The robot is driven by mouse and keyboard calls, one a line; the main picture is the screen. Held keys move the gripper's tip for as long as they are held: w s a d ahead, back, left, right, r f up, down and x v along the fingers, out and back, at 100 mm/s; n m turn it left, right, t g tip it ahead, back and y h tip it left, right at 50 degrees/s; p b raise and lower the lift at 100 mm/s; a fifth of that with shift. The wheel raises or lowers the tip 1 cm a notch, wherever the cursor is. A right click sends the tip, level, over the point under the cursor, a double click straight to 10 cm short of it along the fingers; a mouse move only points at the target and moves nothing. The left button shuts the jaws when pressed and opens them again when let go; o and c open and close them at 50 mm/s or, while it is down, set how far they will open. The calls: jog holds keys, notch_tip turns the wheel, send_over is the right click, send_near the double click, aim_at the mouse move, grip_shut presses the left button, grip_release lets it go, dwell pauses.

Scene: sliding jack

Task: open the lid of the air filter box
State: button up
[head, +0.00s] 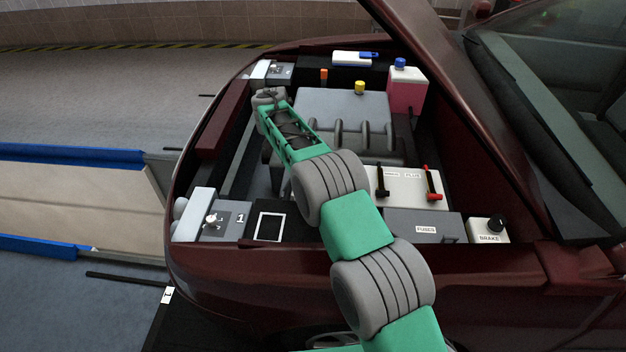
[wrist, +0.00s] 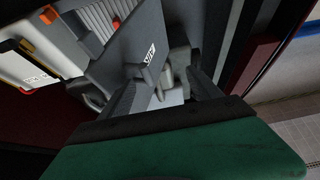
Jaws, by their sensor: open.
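My gripper (wrist: 168,74) is open in the wrist view, its two dark fingers apart and pointing up the picture. In the wrist view a grey panel (wrist: 128,50) with a small white label stands at an angle ahead of the fingers, beside a ribbed light surface (wrist: 95,18) with orange pieces. This looks like the air filter box; I cannot tell if the panel is its lid. The left finger is close to the panel; contact is unclear. In the head view my gripper (head: 270,97) is at the far front of the engine bay, and my arm hides much of the area below it.
A grey engine cover (head: 318,103), white battery box (head: 408,197), pink reservoir (head: 404,95) and fuse box (head: 425,224) crowd the bay. The raised hood (head: 440,65) hangs over its right side. A maroon bar (head: 222,120) runs along the front.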

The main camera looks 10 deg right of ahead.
notch_tip(320, 180, up, 8)
jog(key=p, duration=0.4)
jog(key=shift+f+p, duration=0.2)
jog(key=shift+p, duration=0.15)
jog(key=s+d+r+n, duration=0.1)
jog(key=s+d+r, duration=0.4)
jog(key=s+r, duration=0.35)
jog(key=s+d+r, duration=0.6)
jog(key=s+r, duration=0.1)
jog(key=s, duration=0.2)
jog(key=s+d+f, duration=0.2)
jog(key=s, duration=1.1)
jog(key=s+d+f+n+g+y, duration=0.1)
jog(key=s+d+f, duration=0.1)
jog(key=s, duration=1.1)
jog(key=shift+s+d+f+b, duration=0.3)
jog(key=shift+f+b, duration=0.1)
jog(key=shift+f, duration=0.2)
